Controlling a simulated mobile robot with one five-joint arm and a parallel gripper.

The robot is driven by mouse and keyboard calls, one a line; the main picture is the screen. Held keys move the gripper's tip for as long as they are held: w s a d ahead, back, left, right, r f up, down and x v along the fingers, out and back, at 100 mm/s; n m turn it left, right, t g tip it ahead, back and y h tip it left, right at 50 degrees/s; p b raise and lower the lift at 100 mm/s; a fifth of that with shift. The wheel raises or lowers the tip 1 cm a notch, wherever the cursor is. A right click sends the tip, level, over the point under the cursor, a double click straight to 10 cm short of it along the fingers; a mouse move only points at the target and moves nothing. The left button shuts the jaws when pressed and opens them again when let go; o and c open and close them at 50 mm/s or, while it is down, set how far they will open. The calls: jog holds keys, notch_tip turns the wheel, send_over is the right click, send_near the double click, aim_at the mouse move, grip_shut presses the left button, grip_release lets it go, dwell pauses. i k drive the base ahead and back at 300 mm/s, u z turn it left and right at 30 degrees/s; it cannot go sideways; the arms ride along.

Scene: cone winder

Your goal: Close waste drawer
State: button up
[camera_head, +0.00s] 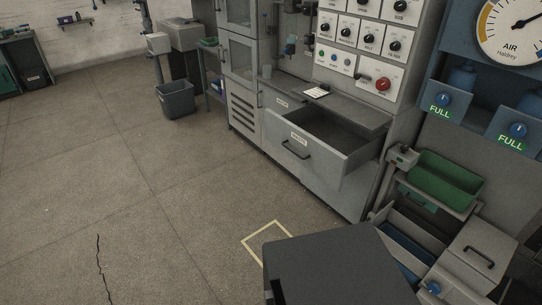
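A grey drawer (318,170) stands pulled out from the grey machine cabinet, to the right of the picture's middle. Its top is open and the inside looks dark and empty as far as I can see. Its front carries a dark bar handle (297,151) and a small white label (299,138) too small to read surely, so I cannot confirm it is the waste drawer. My gripper is not in view, and nothing is seen touching the drawer.
The control panel (360,45) with knobs and a red knob rises behind the drawer. A green tray (445,178) and grey bins stand at right. A grey bin (176,100) stands far left of the cabinet. A yellow floor outline (262,232) lies before the drawer. The left floor is clear.

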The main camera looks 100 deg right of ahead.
aim_at(330, 147)
jog(key=z, duration=0.2)
jog(key=i, duration=0.45)
jog(key=z, duration=3.95)
jog(key=i, duration=2)
jog(key=u, duration=0.05)
